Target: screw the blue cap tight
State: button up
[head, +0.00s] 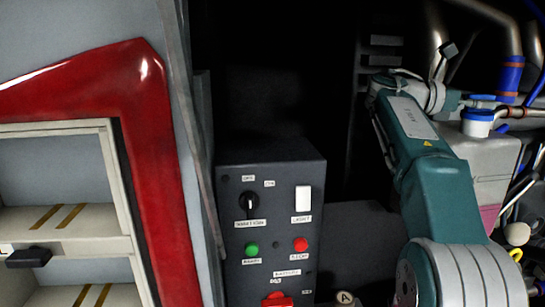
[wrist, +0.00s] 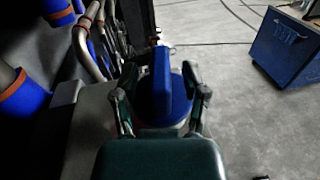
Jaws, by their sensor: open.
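The blue cap (head: 478,115) sits on the white neck of a pale grey tank (head: 485,155) at the right of the head view. In the wrist view the blue cap (wrist: 165,85) has a tall raised ridge over a round base. My gripper (wrist: 162,98) is open, with one finger on each side of the cap. The fingers look apart from the cap, though the lower part of the cap is hidden behind the gripper body. How tightly the cap is seated cannot be told.
Silver pipes with blue and orange collars (wrist: 25,95) and dark hoses crowd the left of the wrist view. A blue box (wrist: 288,48) stands on open grey floor. A grey control panel (head: 270,225) with a switch and buttons stands left of my arm, beside a red-framed panel (head: 150,130).

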jog(key=shift+a, duration=0.15)
grip_shut()
jog(key=shift+o, duration=0.3)
grip_release()
jog(key=o, duration=0.4)
jog(key=a, duration=1)
jog(key=shift+w+r, duration=0.2)
dwell(0.3)
